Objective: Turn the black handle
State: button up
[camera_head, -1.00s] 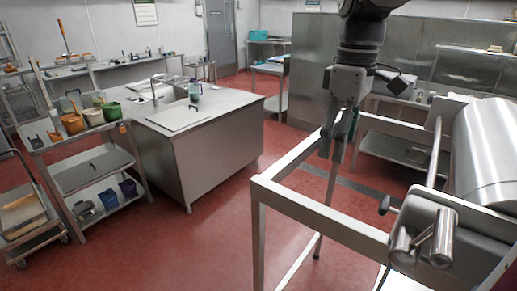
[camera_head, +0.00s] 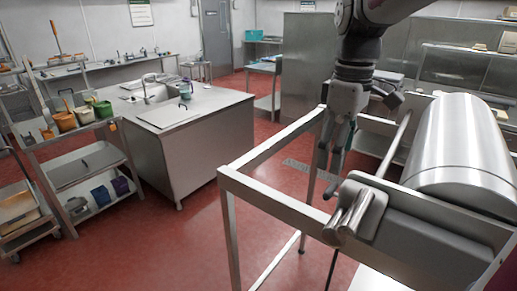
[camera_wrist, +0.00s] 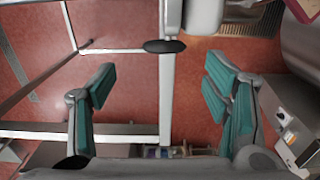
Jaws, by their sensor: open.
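The black handle (camera_wrist: 165,46) is a small dark oval knob in the wrist view, above the gap between my fingers in the picture. In the head view the black handle (camera_head: 330,190) shows as a small dark knob beside the metal bracket of the kettle. My gripper (camera_head: 331,168) points down just above it in that view. In the wrist view my gripper (camera_wrist: 160,90) has its teal finger pads wide apart with nothing between them. I see no contact with the handle. The handle's stem is mostly hidden.
The steel kettle drum (camera_head: 460,150) stands at the right, with a thick bracket (camera_head: 365,210) and a long bar beside it. A metal frame (camera_head: 270,197) surrounds the space under my gripper. A steel counter (camera_head: 195,140) and a shelf cart (camera_head: 90,165) stand left; red floor lies between.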

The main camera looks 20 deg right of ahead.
aim_at(332, 187)
jog(key=f, duration=0.7)
jog(key=shift+s, duration=0.3)
jog(key=shift+a+f, duration=0.15)
jog(key=shift+f, duration=0.3)
jog(key=c, duration=1.2)
